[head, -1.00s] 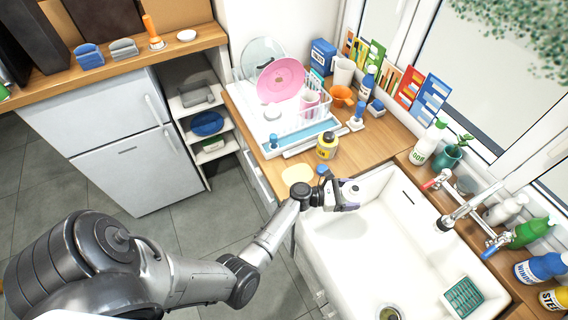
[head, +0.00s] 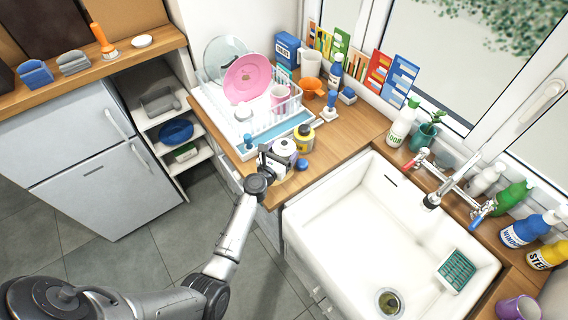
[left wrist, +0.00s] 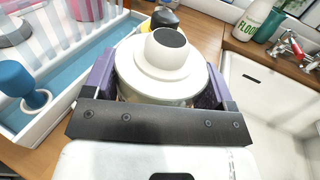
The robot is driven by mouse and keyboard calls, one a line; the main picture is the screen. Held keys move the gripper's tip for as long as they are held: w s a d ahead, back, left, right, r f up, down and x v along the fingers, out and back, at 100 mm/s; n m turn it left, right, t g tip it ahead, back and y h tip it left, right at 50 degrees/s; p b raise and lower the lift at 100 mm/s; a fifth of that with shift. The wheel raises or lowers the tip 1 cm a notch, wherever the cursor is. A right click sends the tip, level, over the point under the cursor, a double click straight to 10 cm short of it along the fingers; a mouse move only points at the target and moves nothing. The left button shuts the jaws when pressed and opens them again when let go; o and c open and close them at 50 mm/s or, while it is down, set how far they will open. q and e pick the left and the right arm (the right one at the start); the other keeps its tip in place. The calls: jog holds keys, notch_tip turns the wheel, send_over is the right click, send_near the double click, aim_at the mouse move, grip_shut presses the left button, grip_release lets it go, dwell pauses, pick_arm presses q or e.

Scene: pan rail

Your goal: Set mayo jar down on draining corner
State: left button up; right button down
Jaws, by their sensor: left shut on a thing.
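A jar with a wide white lid and a dark-topped knob, which I take as the mayo jar (head: 285,148), is between the fingers of my left gripper (head: 274,160). In the left wrist view the jar (left wrist: 160,72) is upright, with a purple finger on each side. My left gripper (left wrist: 157,92) is shut on it. The jar is over the wooden counter (head: 345,128) in the corner between the dish rack and the sink. I cannot tell whether its base touches the counter. My right gripper is not in view.
A yellow jar with a black lid (head: 303,138) stands close behind the held jar. A blue knob (head: 302,165) is just right of it. The dish rack tray (head: 240,150) is to the left, with a blue-handled thing (left wrist: 25,85) on it. The white sink (head: 330,215) is to the right.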

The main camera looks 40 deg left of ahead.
pick_arm(q)
jog(key=shift+f+b, duration=1.6)
jog(key=shift+f, duration=0.55)
jog(key=shift+f, duration=0.15)
jog(key=o, duration=0.9)
